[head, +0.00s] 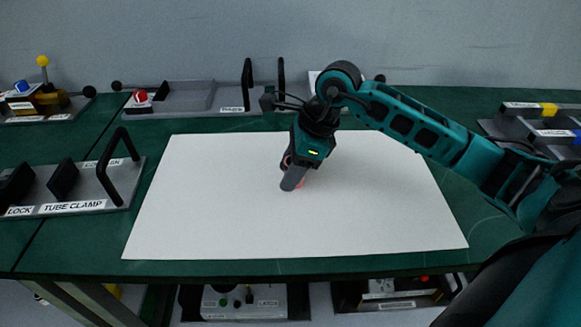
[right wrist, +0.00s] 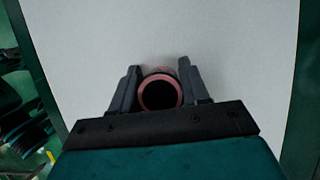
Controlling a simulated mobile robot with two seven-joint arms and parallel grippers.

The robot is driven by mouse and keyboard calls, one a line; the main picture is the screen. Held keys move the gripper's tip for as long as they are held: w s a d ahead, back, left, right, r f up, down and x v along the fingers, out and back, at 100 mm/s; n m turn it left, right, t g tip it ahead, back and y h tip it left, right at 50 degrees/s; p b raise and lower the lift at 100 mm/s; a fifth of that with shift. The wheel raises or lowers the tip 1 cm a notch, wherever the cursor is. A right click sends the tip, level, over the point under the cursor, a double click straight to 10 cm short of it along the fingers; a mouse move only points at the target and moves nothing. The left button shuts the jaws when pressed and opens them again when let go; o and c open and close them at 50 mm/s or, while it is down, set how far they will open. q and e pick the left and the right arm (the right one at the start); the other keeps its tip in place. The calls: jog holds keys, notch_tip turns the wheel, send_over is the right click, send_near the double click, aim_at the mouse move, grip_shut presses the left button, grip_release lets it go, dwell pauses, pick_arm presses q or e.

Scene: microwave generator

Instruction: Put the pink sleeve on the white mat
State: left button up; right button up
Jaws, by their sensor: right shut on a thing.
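The white mat (head: 230,215) lies flat on the green table and also fills most of the right wrist view (right wrist: 230,50). My right gripper (head: 292,180) points down over the middle of the mat. It is shut on the pink sleeve (right wrist: 160,76), a short ring-shaped tube seen end-on between the two fingers in the right wrist view. In the head view the sleeve is mostly hidden behind the fingers, with only a little pink showing. I cannot tell whether the sleeve touches the mat. My left gripper is not in view.
A tube clamp fixture (head: 75,190) stands left of the mat. A grey tray fixture (head: 185,98) with a red knob stands behind it. More fixtures stand at the far right (head: 540,125). Boxes sit on a shelf below the table (head: 245,300). The mat around the gripper is clear.

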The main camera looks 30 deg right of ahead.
jog(key=o, duration=1.1)
jog(key=shift+f, duration=0.1)
jog(key=shift+r+p, duration=0.3)
jog(key=shift+p, duration=0.05)
jog(key=v, duration=1.1)
jog(key=shift+s+d+r, duration=0.15)
jog(key=shift+r, duration=0.15)
jog(key=shift+s, duration=0.1)
